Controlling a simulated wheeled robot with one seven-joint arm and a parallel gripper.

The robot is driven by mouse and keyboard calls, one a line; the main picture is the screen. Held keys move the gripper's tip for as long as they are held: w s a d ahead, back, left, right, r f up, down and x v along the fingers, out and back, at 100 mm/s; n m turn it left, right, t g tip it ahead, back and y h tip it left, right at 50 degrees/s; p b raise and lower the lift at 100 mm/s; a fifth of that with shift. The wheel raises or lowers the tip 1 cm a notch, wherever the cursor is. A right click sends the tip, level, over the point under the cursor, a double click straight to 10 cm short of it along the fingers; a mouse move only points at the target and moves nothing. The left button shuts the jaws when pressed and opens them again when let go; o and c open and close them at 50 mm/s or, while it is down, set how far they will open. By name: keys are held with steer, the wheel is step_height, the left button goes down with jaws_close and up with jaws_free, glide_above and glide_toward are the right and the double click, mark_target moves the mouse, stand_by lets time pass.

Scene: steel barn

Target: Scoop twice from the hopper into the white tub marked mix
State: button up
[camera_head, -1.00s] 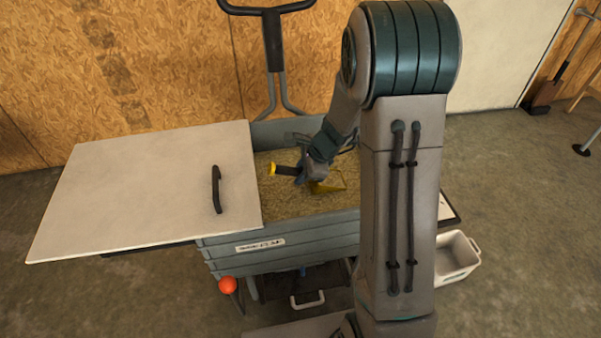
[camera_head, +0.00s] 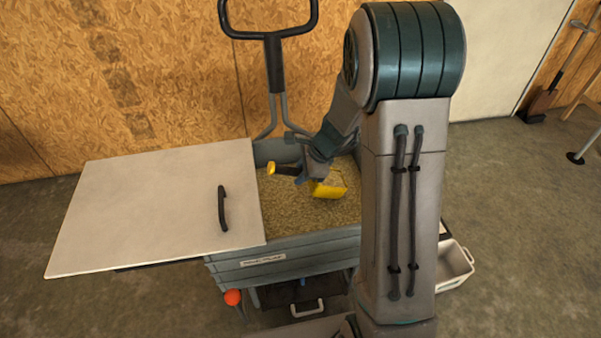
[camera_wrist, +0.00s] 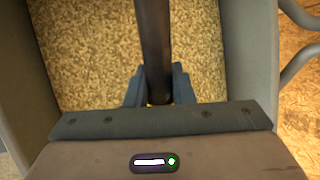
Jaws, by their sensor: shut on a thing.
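The hopper (camera_head: 285,271) is a grey slatted bin holding yellowish grain-like feed (camera_head: 285,213). The feed also fills much of the wrist view (camera_wrist: 90,50). My gripper (camera_head: 305,173) is inside the hopper's opening, shut on the black handle of a yellow scoop (camera_head: 328,189). The scoop's yellow head shows above the feed surface, with feed-coloured material in it. In the wrist view the dark handle (camera_wrist: 154,45) runs between my fingers. A white tub (camera_head: 456,268) stands on the floor to the right, partly behind my arm; no marking on it is readable.
A pale lid panel (camera_head: 150,205) with a black handle (camera_head: 222,208) lies to the hopper's left. A black push handle (camera_head: 272,60) rises behind it. A red ball knob (camera_head: 233,297) is at its front left. Open concrete floor lies at the right.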

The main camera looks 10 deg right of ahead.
step_height(320, 180, up, 16)
steer(key=p, duration=1.3)
steer(key=shift+p, duration=0.35)
stand_by(0.5)
